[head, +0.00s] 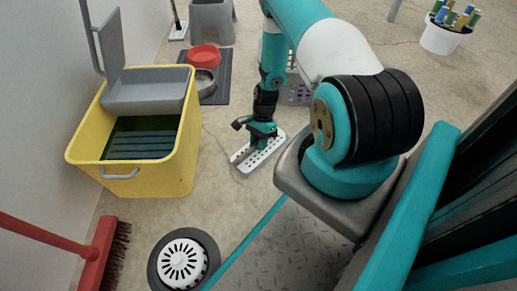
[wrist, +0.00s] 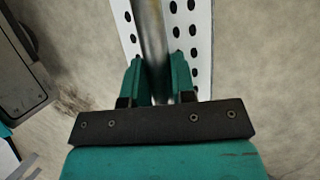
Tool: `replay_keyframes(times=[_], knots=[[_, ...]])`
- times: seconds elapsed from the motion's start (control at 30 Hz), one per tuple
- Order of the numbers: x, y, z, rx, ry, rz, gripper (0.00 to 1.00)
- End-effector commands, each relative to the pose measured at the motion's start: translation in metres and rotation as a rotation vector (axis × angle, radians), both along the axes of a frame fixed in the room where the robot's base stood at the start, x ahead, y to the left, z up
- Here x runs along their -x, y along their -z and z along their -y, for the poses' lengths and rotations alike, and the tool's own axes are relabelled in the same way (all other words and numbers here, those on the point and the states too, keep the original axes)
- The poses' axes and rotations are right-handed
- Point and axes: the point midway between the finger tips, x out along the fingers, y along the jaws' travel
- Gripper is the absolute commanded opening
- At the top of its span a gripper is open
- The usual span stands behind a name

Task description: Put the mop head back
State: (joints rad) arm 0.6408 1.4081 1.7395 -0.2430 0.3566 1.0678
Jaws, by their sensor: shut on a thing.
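The mop head is a flat white plate with rows of dark holes (head: 250,161), seen under my gripper (head: 260,132) in the middle of the head view. In the wrist view the plate (wrist: 197,30) runs out at the top, behind a grey metal stem (wrist: 153,30). My gripper (wrist: 158,78) is shut on this stem, with one teal finger on each side. The joint between stem and plate is hidden. I cannot tell whether the plate touches the floor.
A yellow mop bucket (head: 150,180) with a grey wringer (head: 147,92) stands left. A round floor drain (head: 184,262) and red broom (head: 98,255) are at the front. Bowls (head: 204,56) on a dark mat, a grey basket (head: 296,88) and a white bucket (head: 440,38) stand farther back.

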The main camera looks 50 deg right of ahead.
Motion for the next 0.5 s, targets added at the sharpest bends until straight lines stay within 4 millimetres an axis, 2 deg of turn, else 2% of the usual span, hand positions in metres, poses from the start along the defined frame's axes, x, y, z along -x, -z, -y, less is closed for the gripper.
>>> replay_keyframes(times=[0.03,0.1,0.47,0.5], knots=[[0.0002,0.0151,-0.0001,0.000,0.000,-0.001,0.02],[0.0000,0.0208,0.0001,0.000,0.000,0.000,0.02],[0.0000,0.0223,0.0001,0.000,0.000,0.000,0.02],[0.0000,0.0222,0.0000,0.000,0.000,0.000,0.29]])
